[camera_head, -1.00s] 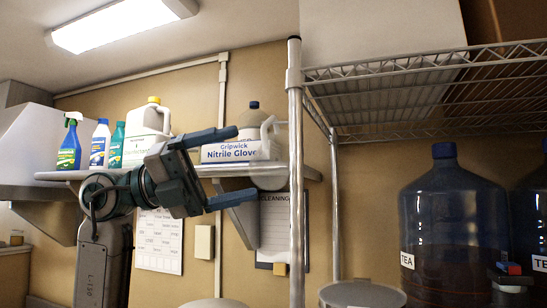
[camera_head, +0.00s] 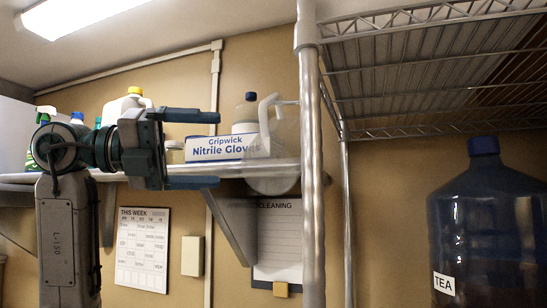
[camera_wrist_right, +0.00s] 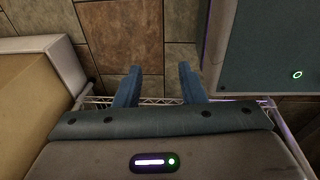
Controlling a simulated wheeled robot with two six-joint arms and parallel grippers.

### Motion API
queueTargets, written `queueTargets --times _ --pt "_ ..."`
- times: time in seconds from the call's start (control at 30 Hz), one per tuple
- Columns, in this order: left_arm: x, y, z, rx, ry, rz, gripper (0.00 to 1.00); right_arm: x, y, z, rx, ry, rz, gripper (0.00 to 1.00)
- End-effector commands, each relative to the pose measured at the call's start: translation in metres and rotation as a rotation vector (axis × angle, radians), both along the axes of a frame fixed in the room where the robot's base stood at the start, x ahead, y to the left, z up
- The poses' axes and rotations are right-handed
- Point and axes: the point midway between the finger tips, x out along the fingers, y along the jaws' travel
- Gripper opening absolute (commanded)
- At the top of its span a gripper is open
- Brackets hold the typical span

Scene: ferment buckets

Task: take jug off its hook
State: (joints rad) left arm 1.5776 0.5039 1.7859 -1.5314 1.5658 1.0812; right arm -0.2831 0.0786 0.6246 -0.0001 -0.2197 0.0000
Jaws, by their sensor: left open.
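A clear, see-through jug (camera_head: 282,137) with a pale handle hangs in front of the wall shelf, beside the metal post; the hook itself is hard to make out. My left gripper (camera_head: 218,149) is open, with one finger above the other, both pointing right toward the jug. Its fingertips are left of the jug in the picture, with a gap, and nothing is held between them. My right gripper (camera_wrist_right: 158,68) shows only in the right wrist view, with its blue fingers apart and empty above a tiled floor.
A Nitrile Glove box (camera_head: 214,149), a dark-capped bottle (camera_head: 245,117) and a yellow-capped white container (camera_head: 125,104) stand on the wall shelf (camera_head: 235,171). The metal post (camera_head: 311,180) rises just right of the jug. A large TEA bottle (camera_head: 485,220) stands at right.

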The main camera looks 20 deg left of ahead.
Motion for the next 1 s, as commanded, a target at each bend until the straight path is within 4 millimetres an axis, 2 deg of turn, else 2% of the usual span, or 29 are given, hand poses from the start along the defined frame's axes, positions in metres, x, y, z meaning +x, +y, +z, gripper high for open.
queueTargets --times 0.17,0.3,0.47,0.57,0.8,1.0 --pt "0.008 -0.017 0.003 0.001 0.002 -0.005 0.87 -0.005 0.000 0.010 0.000 0.006 0.000 0.36" --pt "0.018 -0.037 0.003 0.000 0.001 -0.006 0.87 -0.022 0.000 0.020 0.000 0.026 -0.001 0.36" --pt "0.024 -0.050 0.001 0.000 0.000 -0.003 0.87 -0.032 -0.001 0.024 -0.001 0.040 0.000 0.36" --pt "0.027 -0.056 0.001 0.000 0.000 -0.004 0.87 -0.030 -0.004 0.029 -0.004 0.037 0.000 0.36" --pt "0.039 -0.083 0.001 -0.001 0.002 -0.005 0.87 -0.013 -0.004 0.056 -0.005 0.016 0.001 0.36" --pt "0.046 -0.098 -0.002 0.000 0.000 -0.003 0.87 -0.012 -0.003 0.062 -0.004 0.014 0.001 0.36"
